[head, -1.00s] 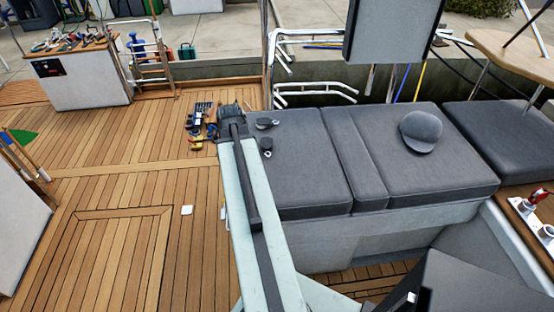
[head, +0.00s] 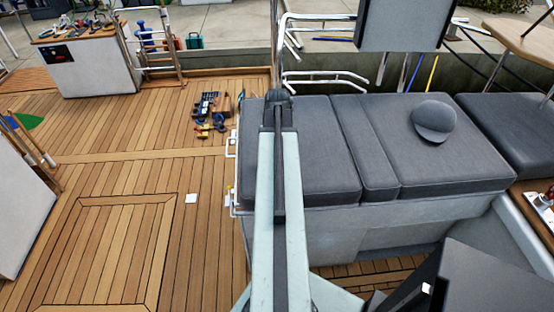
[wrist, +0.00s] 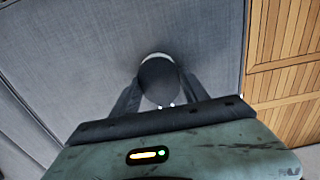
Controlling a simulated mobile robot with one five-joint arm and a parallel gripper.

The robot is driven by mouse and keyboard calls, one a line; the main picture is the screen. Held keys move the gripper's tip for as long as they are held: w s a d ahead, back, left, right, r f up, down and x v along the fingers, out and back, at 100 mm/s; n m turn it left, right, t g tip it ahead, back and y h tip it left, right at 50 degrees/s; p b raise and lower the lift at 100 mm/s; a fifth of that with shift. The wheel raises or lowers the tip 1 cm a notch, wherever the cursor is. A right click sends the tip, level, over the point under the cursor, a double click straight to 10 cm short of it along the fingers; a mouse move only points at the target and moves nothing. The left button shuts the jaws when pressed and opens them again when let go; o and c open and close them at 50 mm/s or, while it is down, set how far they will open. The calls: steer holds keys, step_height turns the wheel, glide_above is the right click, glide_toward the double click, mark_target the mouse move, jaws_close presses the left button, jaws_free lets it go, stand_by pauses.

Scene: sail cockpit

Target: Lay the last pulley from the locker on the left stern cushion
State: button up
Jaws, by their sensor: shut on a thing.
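My gripper (head: 278,97) is over the back left corner of the left grey cushion (head: 325,155) in the head view. In the wrist view its fingers (wrist: 158,88) are shut on a dark, rounded thing with a pale edge, which I take to be the pulley (wrist: 157,78). The cushion (wrist: 75,45) fills most of the wrist view behind it. I cannot tell whether the pulley touches the cushion. In the head view my arm hides the pulley and part of the cushion's left side.
A grey cap (head: 433,118) lies on the right cushion (head: 450,165). Several tools (head: 208,110) lie on the teak deck left of the cushions. A white cabinet (head: 90,75) with tools on top stands at the back left. A grey panel (head: 403,25) hangs over the back.

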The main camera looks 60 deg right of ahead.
steer(key=shift+r, duration=0.1)
steer(key=shift+f, duration=0.2)
steer(key=o, duration=1.5)
steer(key=shift+r, duration=0.1)
step_height(320, 180, up, 12)
steer(key=p, duration=1.2)
steer(key=shift+r, duration=0.15)
